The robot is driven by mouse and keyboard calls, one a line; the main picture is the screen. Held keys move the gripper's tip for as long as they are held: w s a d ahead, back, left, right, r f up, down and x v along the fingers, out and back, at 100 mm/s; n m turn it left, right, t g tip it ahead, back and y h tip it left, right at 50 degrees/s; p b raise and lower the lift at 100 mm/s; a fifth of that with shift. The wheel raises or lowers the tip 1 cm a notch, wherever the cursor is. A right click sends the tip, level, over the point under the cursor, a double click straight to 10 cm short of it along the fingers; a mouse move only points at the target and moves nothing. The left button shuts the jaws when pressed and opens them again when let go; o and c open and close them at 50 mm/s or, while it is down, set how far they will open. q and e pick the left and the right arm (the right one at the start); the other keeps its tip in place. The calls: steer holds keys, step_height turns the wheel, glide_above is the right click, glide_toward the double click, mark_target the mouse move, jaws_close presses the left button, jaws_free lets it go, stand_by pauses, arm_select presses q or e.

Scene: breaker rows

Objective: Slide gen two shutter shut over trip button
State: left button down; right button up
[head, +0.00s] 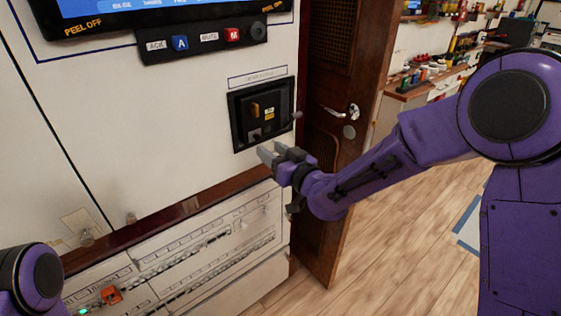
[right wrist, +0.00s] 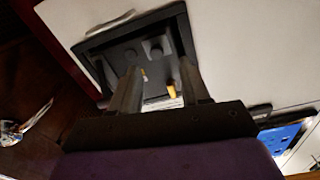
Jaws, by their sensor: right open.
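A black breaker unit (head: 236,122) is set in the white wall panel, with a label strip above it. A yellow handle (head: 255,109) and a small yellow label (head: 269,114) show on its dark face. A small grey knob (head: 296,115) sticks out at its right edge. I cannot tell which part is the shutter or the trip button. My right gripper (head: 266,153) is open and empty, just below and in front of the unit. In the right wrist view its two fingers (right wrist: 158,95) point at the dark recessed unit (right wrist: 104,42). My left gripper is out of view.
A brown wooden door (head: 332,140) with a metal handle stands right of the panel. A ledge (head: 175,215) runs below the unit, above lower breaker rows (head: 200,245). A row of ACK and MUTE buttons (head: 205,40) sits under the screen above.

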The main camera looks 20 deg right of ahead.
steer(key=v, duration=0.5)
steer(key=shift+s+b, duration=0.2)
steer(key=shift+b, duration=0.2)
